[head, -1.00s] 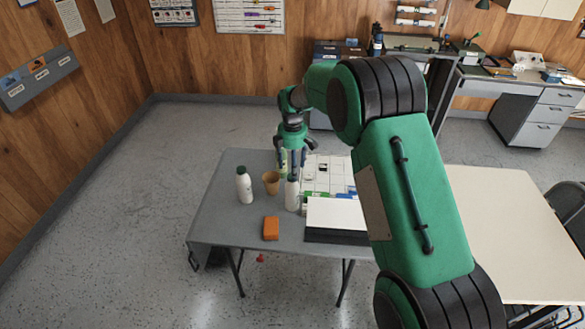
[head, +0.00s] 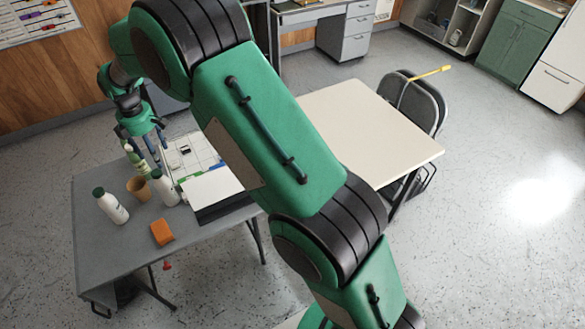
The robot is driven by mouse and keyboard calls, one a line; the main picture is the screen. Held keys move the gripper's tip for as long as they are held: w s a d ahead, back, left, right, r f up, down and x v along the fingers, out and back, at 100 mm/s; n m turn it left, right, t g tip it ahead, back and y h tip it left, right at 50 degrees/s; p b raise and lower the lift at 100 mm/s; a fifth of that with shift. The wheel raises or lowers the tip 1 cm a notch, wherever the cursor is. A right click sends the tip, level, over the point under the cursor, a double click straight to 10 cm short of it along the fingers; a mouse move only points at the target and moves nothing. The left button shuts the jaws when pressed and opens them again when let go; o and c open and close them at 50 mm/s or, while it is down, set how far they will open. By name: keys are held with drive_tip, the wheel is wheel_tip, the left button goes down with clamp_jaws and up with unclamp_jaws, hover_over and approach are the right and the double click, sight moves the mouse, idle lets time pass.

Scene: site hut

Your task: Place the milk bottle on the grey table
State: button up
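The grey table (head: 100,245) stands at the left in the head view. A white bottle with a dark green cap (head: 111,206) stands upright near its left side. A second white bottle (head: 165,189) stands farther right, just below my gripper (head: 149,158) in the picture. I cannot tell which one is the milk bottle. My gripper points down over the table's far part. A small pale green and white shape (head: 134,156) shows beside its fingers; I cannot tell what it is. Whether the fingers hold anything is unclear.
A tan cup (head: 139,188) stands between the bottles, and an orange block (head: 161,232) lies near the front edge. A white-topped dark box (head: 213,187) and a sheet with markings (head: 190,153) lie right. A cream table (head: 360,130) and folding chairs (head: 418,100) stand beyond.

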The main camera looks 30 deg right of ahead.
drive_tip(key=s+d+r+m+t, duration=0.1)
drive_tip(key=s+d+r+m, duration=0.3)
drive_tip(key=s+d+r, duration=0.55)
drive_tip(key=s+d+r+m+t, duration=0.1)
drive_tip(key=s+d+r+m, duration=0.5)
drive_tip(key=s+r, duration=0.6)
drive_tip(key=s+d+r+m+t, duration=0.1)
drive_tip(key=s+d+m, duration=0.3)
drive_tip(key=s, duration=0.9)
drive_tip(key=s+d+r+m+t, duration=0.2)
drive_tip(key=s+d+m, duration=0.3)
drive_tip(key=s, duration=0.8)
drive_tip(key=d, duration=0.2)
drive_tip(key=shift+s+d, duration=0.25)
drive_tip(key=shift+d, duration=0.05)
